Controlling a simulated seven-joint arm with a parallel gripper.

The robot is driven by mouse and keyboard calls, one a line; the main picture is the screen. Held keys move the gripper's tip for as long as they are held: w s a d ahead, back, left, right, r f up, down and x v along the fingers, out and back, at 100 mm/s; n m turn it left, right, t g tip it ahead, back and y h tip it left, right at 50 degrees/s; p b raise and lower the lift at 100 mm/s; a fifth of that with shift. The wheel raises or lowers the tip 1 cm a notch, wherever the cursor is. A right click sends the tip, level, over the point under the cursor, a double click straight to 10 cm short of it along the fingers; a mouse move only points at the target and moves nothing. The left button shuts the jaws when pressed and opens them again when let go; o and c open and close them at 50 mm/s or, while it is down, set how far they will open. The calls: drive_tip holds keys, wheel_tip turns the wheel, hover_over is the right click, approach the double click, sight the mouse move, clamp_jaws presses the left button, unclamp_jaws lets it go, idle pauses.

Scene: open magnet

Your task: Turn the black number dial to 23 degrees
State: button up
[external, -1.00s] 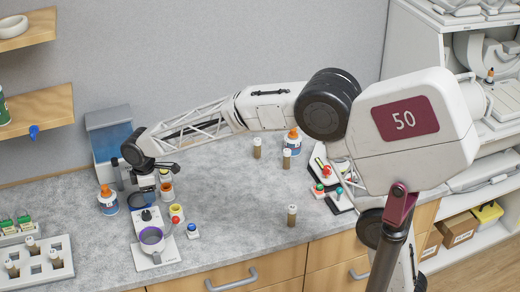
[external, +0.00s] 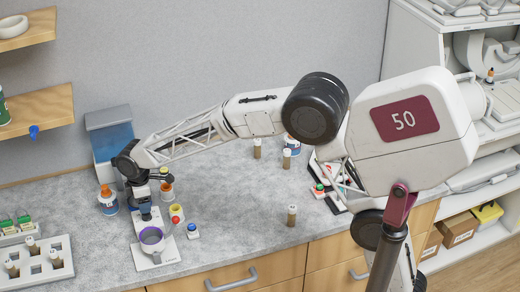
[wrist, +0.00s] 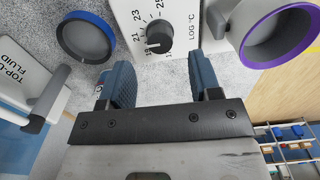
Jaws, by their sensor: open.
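The black number dial (wrist: 159,36) sits on a white panel with a printed scale, with 21, 23 and 25 legible around its left and upper side. A pale mark on the dial points to the lower left, below 21. My gripper (wrist: 161,74) is open, with one blue-grey finger on each side below the dial; they appear apart from it. In the external view my gripper (external: 145,212) is low over the white device (external: 158,254), and it hides the dial there.
In the wrist view, a blue-rimmed cup (wrist: 87,38) is left of the dial panel and a purple-rimmed cup (wrist: 278,35) is right. A top-up fluid container (wrist: 30,82) stands further left. Small jars (external: 176,212) are close beside the device; the counter's middle is mostly clear.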

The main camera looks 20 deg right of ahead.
sight(147, 215)
drive_tip(key=shift+f, duration=2.65)
drive_tip(key=c, duration=0.9)
